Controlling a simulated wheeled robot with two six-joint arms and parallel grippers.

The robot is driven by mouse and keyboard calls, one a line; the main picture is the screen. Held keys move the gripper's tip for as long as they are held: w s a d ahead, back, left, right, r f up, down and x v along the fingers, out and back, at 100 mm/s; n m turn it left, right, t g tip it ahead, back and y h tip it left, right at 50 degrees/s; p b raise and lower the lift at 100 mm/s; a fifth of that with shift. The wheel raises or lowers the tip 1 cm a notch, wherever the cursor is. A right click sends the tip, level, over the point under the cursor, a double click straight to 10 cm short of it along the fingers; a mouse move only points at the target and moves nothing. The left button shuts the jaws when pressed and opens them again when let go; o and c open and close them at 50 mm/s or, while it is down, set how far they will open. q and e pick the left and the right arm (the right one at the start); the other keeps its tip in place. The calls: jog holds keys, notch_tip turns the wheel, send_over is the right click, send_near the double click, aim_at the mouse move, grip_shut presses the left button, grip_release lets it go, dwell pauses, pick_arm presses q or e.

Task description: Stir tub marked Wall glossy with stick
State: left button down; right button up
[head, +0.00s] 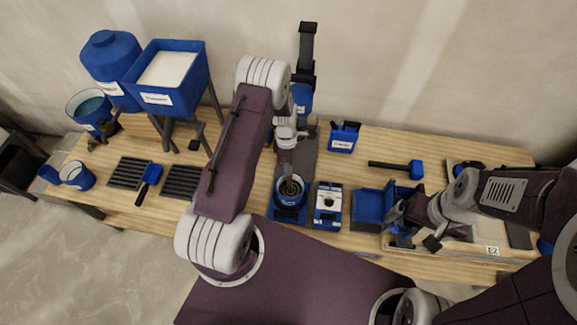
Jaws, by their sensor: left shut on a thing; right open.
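A small blue tub (291,199) with a dark inside stands near the front middle of the bench, on a blue base. Its label is too small to read. My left gripper (287,172) is shut and points down right above the tub's mouth. The stick it grips is mostly hidden by the gripper and tub; its lower end appears to be inside the tub. My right gripper (398,218) is open, low over the right part of the bench beside a blue open box (368,209). It appears empty.
A blue and white device (328,205) stands right of the tub. Dark grilles (129,173), a blue-handled tool (149,183) and a blue cup (78,176) lie left. A blue hopper (166,99) stands behind. A mallet (398,168) lies back right, with bare wood around it.

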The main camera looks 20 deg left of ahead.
pick_arm(q)
notch_tip(320, 180, up, 10)
jog(key=p, duration=0.7)
jog(key=shift+f, duration=0.25)
jog(key=shift+r, duration=0.1)
notch_tip(320, 180, up, 4)
jog(key=p, duration=0.3)
